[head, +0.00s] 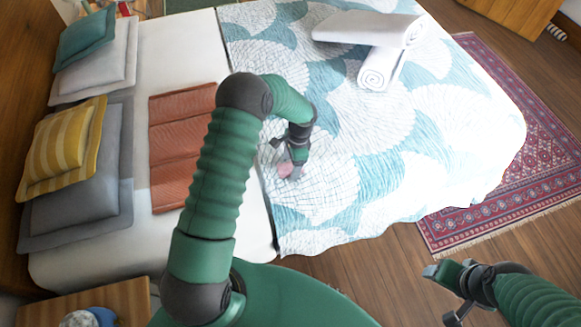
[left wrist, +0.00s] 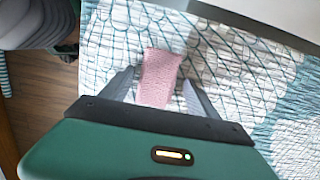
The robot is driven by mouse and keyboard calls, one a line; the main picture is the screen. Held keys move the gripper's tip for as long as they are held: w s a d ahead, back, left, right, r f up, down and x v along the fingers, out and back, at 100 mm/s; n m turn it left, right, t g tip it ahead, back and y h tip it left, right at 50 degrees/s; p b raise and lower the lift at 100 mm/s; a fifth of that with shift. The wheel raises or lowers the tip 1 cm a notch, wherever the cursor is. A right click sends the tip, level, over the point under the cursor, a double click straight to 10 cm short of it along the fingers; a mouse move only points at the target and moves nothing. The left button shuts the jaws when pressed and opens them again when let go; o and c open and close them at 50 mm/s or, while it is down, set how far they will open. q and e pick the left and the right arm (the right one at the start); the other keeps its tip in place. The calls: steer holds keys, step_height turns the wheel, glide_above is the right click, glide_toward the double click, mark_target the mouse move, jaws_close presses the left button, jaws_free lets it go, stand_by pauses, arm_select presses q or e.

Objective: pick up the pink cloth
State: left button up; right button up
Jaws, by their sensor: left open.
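The pink cloth (head: 285,169) lies on the patterned bedspread near the middle of the bed. In the left wrist view the pink cloth (left wrist: 158,77) shows as a small flat strip. My left gripper (head: 290,166) is low over the bed at the cloth. In the left wrist view my left gripper (left wrist: 157,88) is open, with one finger on each side of the cloth's near part. The cloth's near end is hidden behind the gripper body. My right gripper (head: 449,292) is at the lower right, away from the bed above the wood floor; its jaw opening is unclear.
The teal and white bedspread (head: 410,160) covers the bed. A terracotta folded blanket (head: 180,150), grey pillows and a yellow striped cushion (head: 60,147) lie to the left. Rolled white towels (head: 380,68) lie at the back right. A red rug (head: 470,215) lies beside the bed.

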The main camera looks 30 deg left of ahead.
mark_target(290, 165)
arm_select(q)
steer(key=shift+s+a, duration=0.15)
steer(key=shift+c, duration=1)
steer(key=shift+d+r, duration=0.1)
steer(key=shift+d, duration=0.2)
steer(key=c, duration=1.2)
steer(key=shift+a, duration=0.1)
steer(key=shift+c, duration=0.2)
steer(key=shift+r, duration=0.6)
step_height(290, 165, up, 2)
steer(key=shift+r, duration=0.2)
steer(key=s+d+r, duration=0.1)
steer(key=s+d, duration=0.9)
steer(key=d, duration=0.2)
steer(key=shift+s+d+r, duration=0.15)
steer(key=shift+r, duration=0.05)
